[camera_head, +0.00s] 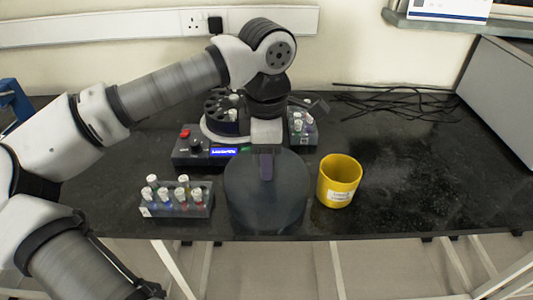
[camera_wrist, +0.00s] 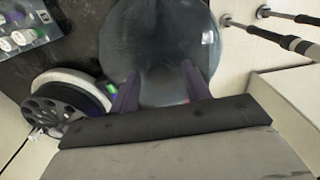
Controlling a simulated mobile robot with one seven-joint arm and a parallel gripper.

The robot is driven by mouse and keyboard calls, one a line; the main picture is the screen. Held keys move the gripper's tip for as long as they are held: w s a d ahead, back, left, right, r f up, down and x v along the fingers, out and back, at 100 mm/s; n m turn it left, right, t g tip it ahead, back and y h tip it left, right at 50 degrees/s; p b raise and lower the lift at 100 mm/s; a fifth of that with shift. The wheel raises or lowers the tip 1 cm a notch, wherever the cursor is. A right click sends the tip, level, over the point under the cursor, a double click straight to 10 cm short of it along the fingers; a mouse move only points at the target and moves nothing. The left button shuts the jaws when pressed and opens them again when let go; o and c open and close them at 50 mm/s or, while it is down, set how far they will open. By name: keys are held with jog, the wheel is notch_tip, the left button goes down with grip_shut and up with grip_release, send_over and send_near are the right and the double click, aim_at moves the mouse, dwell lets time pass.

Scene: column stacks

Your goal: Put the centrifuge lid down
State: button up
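The centrifuge lid (camera_head: 240,205) is a large, round, dark see-through disc in front of the centrifuge, over the table's front part. It looks tilted toward the head camera. My gripper (camera_head: 266,178) reaches down to its middle. In the wrist view, the two purple fingers of my gripper (camera_wrist: 160,85) stand a little apart against the lid (camera_wrist: 158,35), and appear to hold it at its middle; the grasped part itself is not clear. The centrifuge (camera_head: 190,150) stands behind with its round rotor (camera_head: 213,105) uncovered; my wrist hides part of it.
A rack of capped tubes (camera_head: 177,207) stands left of the lid, and a yellow cup (camera_head: 340,181) close on its right. A smaller tube rack (camera_head: 301,127) is at the centrifuge's right. Black cables (camera_head: 390,100) lie at the back. The right of the table (camera_head: 430,180) is clear.

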notch_tip(320, 180, up, 12)
jog(key=shift+r+p, duration=0.15)
jog(key=shift+p, duration=0.15)
dwell(0.4)
